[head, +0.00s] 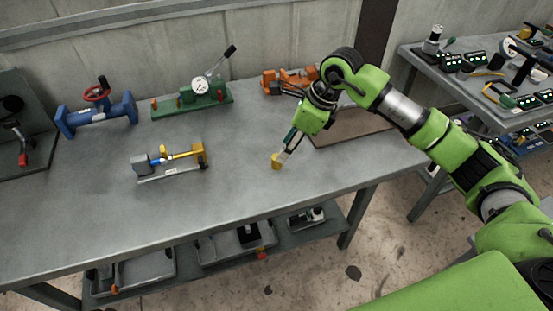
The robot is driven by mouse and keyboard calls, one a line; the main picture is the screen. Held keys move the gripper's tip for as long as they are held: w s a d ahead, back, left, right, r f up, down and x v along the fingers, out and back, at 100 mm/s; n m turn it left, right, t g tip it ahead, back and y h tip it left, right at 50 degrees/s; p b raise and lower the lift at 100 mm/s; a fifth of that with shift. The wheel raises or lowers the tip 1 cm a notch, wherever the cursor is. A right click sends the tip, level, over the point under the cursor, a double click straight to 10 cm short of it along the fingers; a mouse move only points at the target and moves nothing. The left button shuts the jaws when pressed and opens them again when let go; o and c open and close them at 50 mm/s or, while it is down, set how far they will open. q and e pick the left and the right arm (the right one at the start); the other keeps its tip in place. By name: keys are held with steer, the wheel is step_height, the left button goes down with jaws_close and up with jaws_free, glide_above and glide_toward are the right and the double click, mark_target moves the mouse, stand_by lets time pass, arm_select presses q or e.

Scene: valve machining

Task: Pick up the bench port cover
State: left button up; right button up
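My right gripper (283,153) reaches in from the right and points down and left over the middle of the bench (235,205). A small yellow piece (276,162), which may be the bench port cover, is right at its fingertips. They seem to touch, but I cannot tell whether the fingers are closed on the piece, or whether it rests on the bench top. The fingers are too small to make out clearly. My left gripper is not in view.
A blue valve body (97,116) with a red handwheel, a green gauge fixture (192,103) and an orange fixture (285,82) stand along the back. A small yellow-and-grey fixture (170,160) sits left of my gripper. A brown mat (347,128) lies right. The front left is clear.

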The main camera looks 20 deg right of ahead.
steer(key=shift+x, duration=0.9)
steer(key=shift+w+p+x, duration=0.2)
steer(key=shift+p+x, duration=0.25)
steer(key=shift+x, duration=0.9)
steer(key=shift+w+p+x, duration=0.15)
steer(key=shift+p+x, duration=0.25)
steer(key=shift+x, duration=0.9)
steer(key=shift+d+r, duration=0.1)
steer(key=c, duration=1)
